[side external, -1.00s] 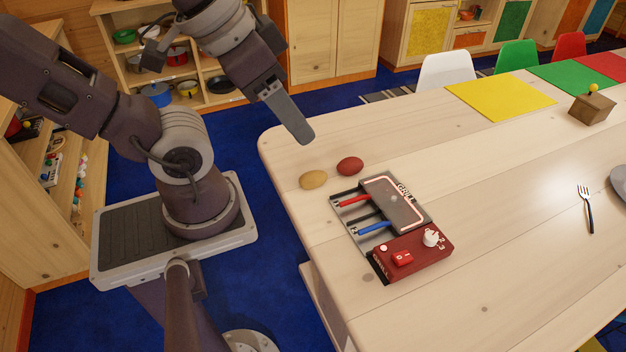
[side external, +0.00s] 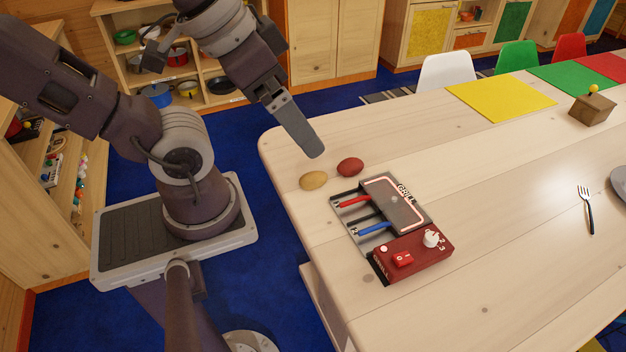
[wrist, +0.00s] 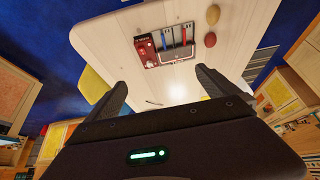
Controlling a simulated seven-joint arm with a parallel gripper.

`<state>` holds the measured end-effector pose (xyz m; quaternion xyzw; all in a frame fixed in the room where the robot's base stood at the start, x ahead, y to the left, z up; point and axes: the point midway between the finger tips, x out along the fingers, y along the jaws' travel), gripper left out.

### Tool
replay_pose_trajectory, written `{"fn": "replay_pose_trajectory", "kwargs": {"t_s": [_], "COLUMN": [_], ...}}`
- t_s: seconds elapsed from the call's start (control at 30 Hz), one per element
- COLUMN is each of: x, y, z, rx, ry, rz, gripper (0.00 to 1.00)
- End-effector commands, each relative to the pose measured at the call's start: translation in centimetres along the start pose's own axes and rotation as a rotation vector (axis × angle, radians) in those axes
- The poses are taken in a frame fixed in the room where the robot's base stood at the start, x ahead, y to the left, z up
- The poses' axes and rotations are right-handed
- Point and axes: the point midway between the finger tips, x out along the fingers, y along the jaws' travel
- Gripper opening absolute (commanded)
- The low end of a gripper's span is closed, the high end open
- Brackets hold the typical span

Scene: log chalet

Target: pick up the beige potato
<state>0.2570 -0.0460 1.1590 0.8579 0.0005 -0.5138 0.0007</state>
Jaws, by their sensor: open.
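The beige potato (side external: 313,180) lies on the wooden table near its left end. A red potato (side external: 350,167) lies just beyond it to the right, with a small gap between them. My gripper (side external: 316,152) is above the table, up from the two potatoes in the side view, and not touching them. In the wrist view my gripper (wrist: 160,86) has its two fingers wide apart with nothing between them. There the beige potato (wrist: 213,14) is near the top edge, and the red potato (wrist: 210,39) is below it.
A toy grill (side external: 393,205) with red and blue handles and a red control box (side external: 415,256) sits right beside the potatoes. Farther off are a fork (side external: 587,208), a yellow mat (side external: 500,97) and a wooden box (side external: 592,108). The table between is clear.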

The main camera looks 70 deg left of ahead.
Motion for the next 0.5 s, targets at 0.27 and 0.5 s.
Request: {"fn": "replay_pose_trajectory", "kwargs": {"t_s": [0.27,0.5], "x": [9.1,24.2], "y": [-5.5,-15.7], "z": [-6.5,-4.9], "rx": [-0.464,-0.993], "ry": [-0.113,-0.183], "rz": [-0.107,-0.341], "gripper": [0.99,0.99]}}
